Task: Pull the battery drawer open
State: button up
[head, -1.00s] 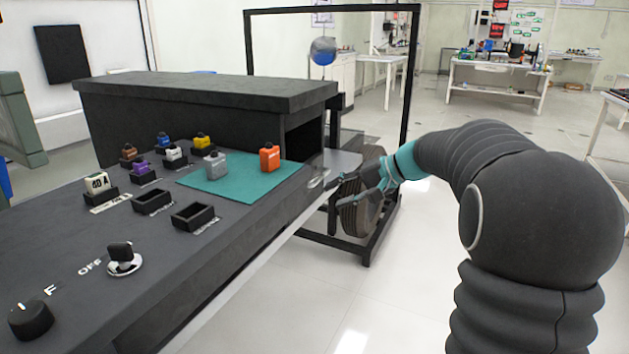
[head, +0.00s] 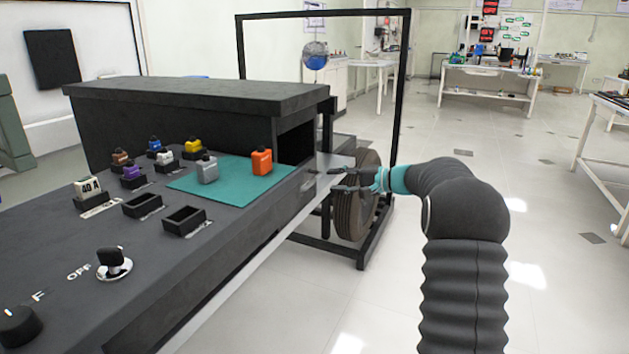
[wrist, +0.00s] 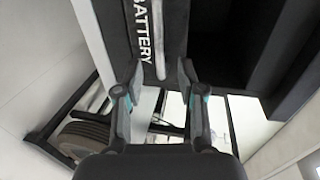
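A dark panel with the white word BATTERY (wrist: 143,32) shows at the top of the wrist view; I take it for the battery drawer's face. Its edge lies close to my fingertips. My gripper (wrist: 159,75) is open, with a clear gap between its two fingers and nothing seen held. In the head view my gripper (head: 350,181) is at the right end of the bench, beside a pale plate (head: 322,174) near the dark opening of the black housing (head: 185,110).
The sloping panel carries a teal mat (head: 225,184) with a grey block (head: 207,169) and an orange block (head: 262,161), and several coloured fuses beside it. A wheel (head: 352,212) stands in a black frame (head: 404,90) behind my gripper.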

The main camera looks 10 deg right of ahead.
aim_at(314, 178)
jog(key=x, duration=0.7)
jog(key=shift+w+a+p, duration=0.15)
jog(key=shift+a+p, duration=0.15)
jog(key=shift+f, duration=0.1)
grip_shut()
